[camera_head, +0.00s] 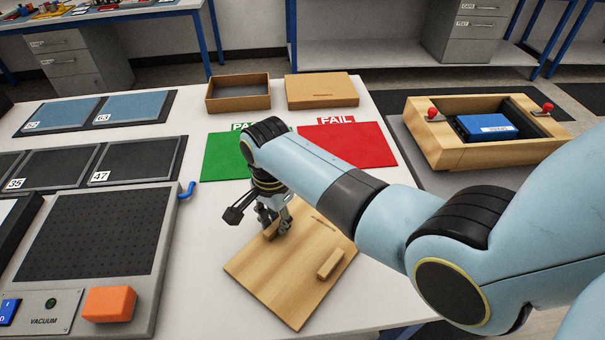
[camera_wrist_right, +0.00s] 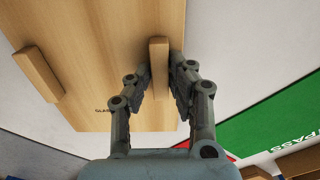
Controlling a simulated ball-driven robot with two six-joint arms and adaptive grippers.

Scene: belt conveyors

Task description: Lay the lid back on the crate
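The lid (camera_head: 291,262) is a flat wooden board with two raised bar handles. It lies on the white table at the front middle, and its corner is near the front edge. My right gripper (camera_head: 272,222) is over its far-left handle (camera_wrist_right: 158,65). The other handle (camera_head: 330,263) is free. The wooden crate (camera_head: 455,157) stands open on the right, with a blue box (camera_head: 486,127) inside. My left gripper does not show.
A green mat (camera_head: 222,158) and a red FAIL mat (camera_head: 364,146) lie behind the lid. Two cardboard boxes (camera_head: 238,93) (camera_head: 322,90) stand beyond. A vacuum fixture (camera_head: 168,262) with an orange block (camera_head: 109,304) is on the left. My right arm spans the space before the crate.

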